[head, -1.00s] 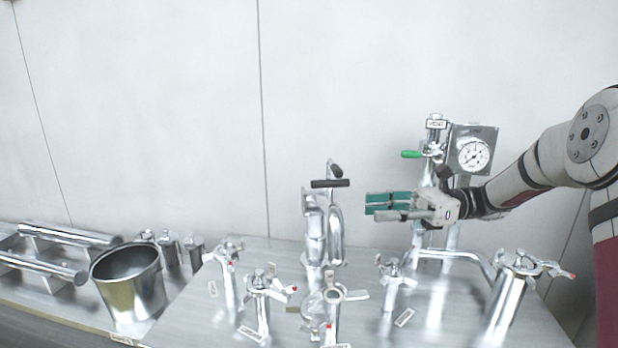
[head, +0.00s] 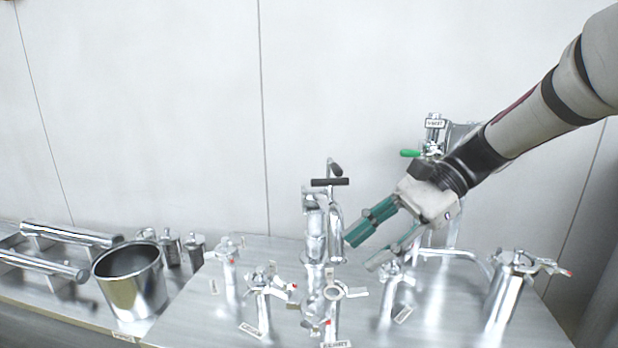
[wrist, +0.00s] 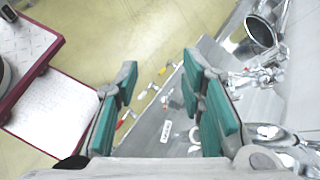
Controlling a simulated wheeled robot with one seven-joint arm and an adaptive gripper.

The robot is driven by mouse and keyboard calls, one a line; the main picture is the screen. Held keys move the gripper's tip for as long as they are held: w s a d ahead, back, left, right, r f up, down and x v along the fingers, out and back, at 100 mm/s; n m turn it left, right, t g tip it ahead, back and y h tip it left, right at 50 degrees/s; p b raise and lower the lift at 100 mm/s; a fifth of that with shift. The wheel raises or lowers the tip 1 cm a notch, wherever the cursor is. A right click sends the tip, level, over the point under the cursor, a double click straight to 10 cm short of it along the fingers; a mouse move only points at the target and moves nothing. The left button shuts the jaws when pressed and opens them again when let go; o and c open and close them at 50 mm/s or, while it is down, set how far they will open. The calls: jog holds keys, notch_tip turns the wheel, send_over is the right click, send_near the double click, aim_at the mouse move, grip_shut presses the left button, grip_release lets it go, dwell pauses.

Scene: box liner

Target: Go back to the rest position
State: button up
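My gripper (head: 362,252) is in the air above the metal bench, to the right of the tall central fitting with the black handle (head: 328,182). It points down and to the left. Its green-padded fingers are apart, with nothing between them. The wrist view also shows my gripper (wrist: 165,95) with a clear gap between the pads. My arm comes in from the upper right and hides the pressure gauge behind it.
The metal bench (head: 440,320) carries several clamped steel fittings, and a green-handled valve (head: 411,153) stands behind. A steel bucket (head: 130,290) is at left beside horizontal bars (head: 70,234). The wrist view shows yellow floor (wrist: 120,40) and a red-edged white surface (wrist: 55,110).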

jog(key=s+d+n+t+h, duration=0.3)
jog(key=s+d+n+h, duration=0.2)
jog(key=s, duration=0.3)
jog(key=s+d+f+n+t+h, duration=0.1)
jog(key=s+d+n+t+h, duration=0.3)
jog(key=s, duration=0.5)
jog(key=shift+s+d+f+n+t+h, duration=0.3)
jog(key=shift+n+h, duration=0.4)
jog(key=shift+n, duration=0.7)
jog(key=shift+d+r, duration=0.1)
